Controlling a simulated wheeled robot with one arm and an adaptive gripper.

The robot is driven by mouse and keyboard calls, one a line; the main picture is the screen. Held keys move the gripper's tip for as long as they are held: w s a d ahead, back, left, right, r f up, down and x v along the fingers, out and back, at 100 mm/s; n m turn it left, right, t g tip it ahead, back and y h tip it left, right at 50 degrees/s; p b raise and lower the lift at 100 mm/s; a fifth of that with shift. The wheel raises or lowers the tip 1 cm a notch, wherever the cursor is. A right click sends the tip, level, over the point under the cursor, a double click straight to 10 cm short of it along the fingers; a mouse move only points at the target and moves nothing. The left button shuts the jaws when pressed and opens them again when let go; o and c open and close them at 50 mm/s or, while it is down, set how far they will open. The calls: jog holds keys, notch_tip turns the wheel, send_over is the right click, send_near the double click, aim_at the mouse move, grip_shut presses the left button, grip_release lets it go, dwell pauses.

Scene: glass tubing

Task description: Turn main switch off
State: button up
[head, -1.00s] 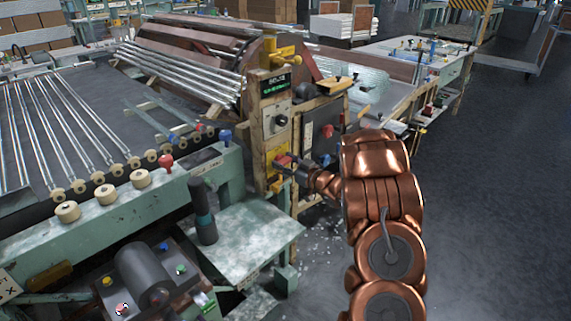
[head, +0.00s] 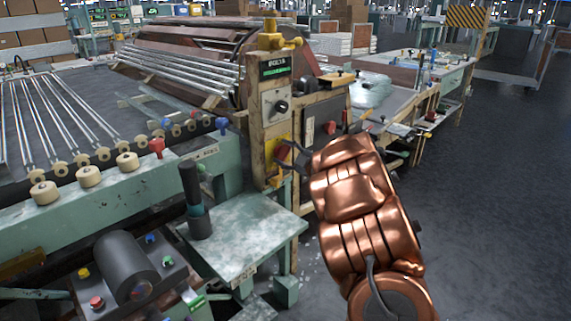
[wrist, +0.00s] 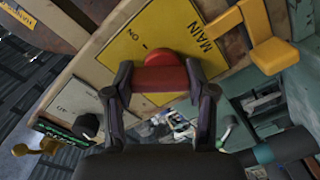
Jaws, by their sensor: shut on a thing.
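The main switch has a red handle (wrist: 160,80) on a yellow plate (wrist: 150,30) marked MAIN, with further lettering that reads as ON upside down. In the head view the red handle (head: 282,153) sits on the front of a worn beige control post (head: 257,130). My gripper (wrist: 160,74) is shut on the red handle, one finger on each side, and it also shows in the head view (head: 290,158). The handle lies crosswise between the fingers in the wrist view. My copper-coloured arm comes to it from the lower right and hides part of the post's right side.
A yellow bracket (wrist: 260,35) stands close beside the plate. A green side table (head: 245,230) is below left. Open floor (head: 490,200) lies right.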

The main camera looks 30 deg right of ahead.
jog(key=n+b, duration=0.4)
jog(key=shift+f+n, duration=0.25)
jog(key=shift+n, duration=0.05)
jog(key=shift+a+r+n+b, duration=0.15)
jog(key=shift+n+b, duration=1.25)
jog(key=shift+b, duration=0.1)
jog(key=shift+r, duration=0.1)
jog(key=o, duration=1.2)
jog(key=shift+c, duration=0.2)
jog(key=shift+s, duration=0.1)
jog(key=v, duration=1.2)
